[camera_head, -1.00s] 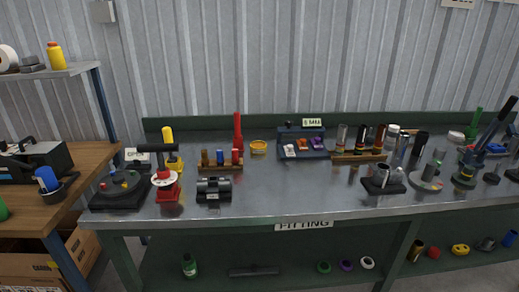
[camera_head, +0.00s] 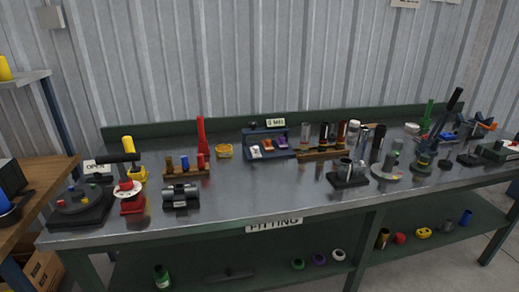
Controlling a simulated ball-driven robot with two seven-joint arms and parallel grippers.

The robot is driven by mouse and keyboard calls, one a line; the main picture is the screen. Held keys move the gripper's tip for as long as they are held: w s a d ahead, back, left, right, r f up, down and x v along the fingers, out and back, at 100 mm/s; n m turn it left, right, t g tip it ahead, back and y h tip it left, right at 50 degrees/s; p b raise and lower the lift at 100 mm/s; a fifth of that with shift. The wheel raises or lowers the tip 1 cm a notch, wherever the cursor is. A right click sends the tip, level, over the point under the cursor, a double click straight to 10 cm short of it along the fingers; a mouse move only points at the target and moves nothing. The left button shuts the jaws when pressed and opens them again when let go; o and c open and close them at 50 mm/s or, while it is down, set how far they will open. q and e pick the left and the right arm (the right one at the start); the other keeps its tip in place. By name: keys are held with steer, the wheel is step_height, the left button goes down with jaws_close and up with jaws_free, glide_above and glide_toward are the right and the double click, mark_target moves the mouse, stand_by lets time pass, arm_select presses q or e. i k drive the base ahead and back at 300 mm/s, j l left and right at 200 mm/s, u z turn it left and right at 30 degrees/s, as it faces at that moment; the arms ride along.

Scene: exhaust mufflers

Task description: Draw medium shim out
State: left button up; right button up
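No piece is plainly marked as the medium shim. A dark blue holder (camera_head: 251,139) stands at the back middle of the bench, with a small sign (camera_head: 275,122) above it that I cannot read surely. It holds a white piece (camera_head: 256,153), an orange piece (camera_head: 268,145) and a purple piece (camera_head: 281,142), side by side; I cannot tell whether these are shims. Neither of my grippers is in view.
A metal bench (camera_head: 240,197) marked FITTING carries it all. A black double-cylinder block (camera_head: 181,196) sits in front left. The front middle is clear.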

mark_target(267, 144)
steer(key=i+l, duration=0.15)
steer(key=l, duration=0.2)
steer(key=i+l, duration=0.2)
steer(key=l, duration=0.15)
steer(key=i+l, duration=0.15)
steer(key=l, duration=0.15)
